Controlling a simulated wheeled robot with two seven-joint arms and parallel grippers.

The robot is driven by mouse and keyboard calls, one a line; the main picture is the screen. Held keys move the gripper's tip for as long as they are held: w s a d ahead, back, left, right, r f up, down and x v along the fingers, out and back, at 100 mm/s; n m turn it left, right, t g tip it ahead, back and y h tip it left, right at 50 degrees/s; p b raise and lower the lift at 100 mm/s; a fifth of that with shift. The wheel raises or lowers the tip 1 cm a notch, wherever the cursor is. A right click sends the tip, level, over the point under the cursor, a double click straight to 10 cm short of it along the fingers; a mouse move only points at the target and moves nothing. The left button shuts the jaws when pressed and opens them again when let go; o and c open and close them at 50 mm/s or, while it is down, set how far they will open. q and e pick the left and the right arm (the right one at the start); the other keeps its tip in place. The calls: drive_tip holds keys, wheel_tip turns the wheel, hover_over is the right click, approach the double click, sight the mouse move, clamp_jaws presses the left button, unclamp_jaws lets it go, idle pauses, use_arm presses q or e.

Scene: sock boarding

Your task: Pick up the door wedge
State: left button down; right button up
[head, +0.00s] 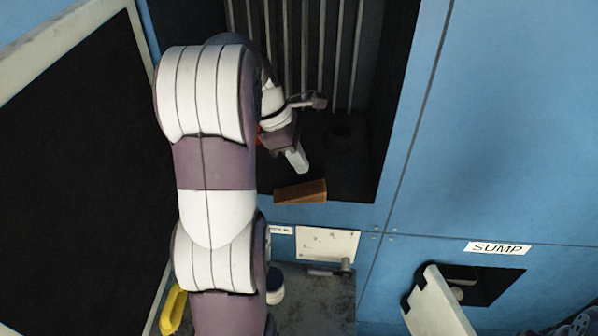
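The door wedge (300,191), a brown-orange block, lies at the front edge of the dark recess floor in the blue cabinet. My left arm reaches into the recess from the left. My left gripper (296,160) points down just above and behind the wedge, with a visible gap between them. A pale fingertip shows. The rest of the fingers is hidden or too dark, so I cannot tell how far they are apart. My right gripper is not in view.
Upright metal bars (320,50) line the back of the recess. An open dark door (75,130) stands at the left. Below right, a white flap (436,303) hangs open under the SUMP label (497,248). A yellow object (173,309) lies at lower left.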

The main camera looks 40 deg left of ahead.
use_arm(q)
drive_tip(key=s+d+r+b, duration=0.4)
drive_tip(key=s+d+r, duration=0.3)
drive_tip(key=s, duration=0.1)
drive_tip(key=shift+d+b, duration=0.25)
drive_tip(key=shift+b, duration=0.05)
drive_tip(key=shift+s+r, duration=0.1)
drive_tip(key=c, duration=0.9)
unclamp_jaws()
drive_tip(key=o, duration=0.5)
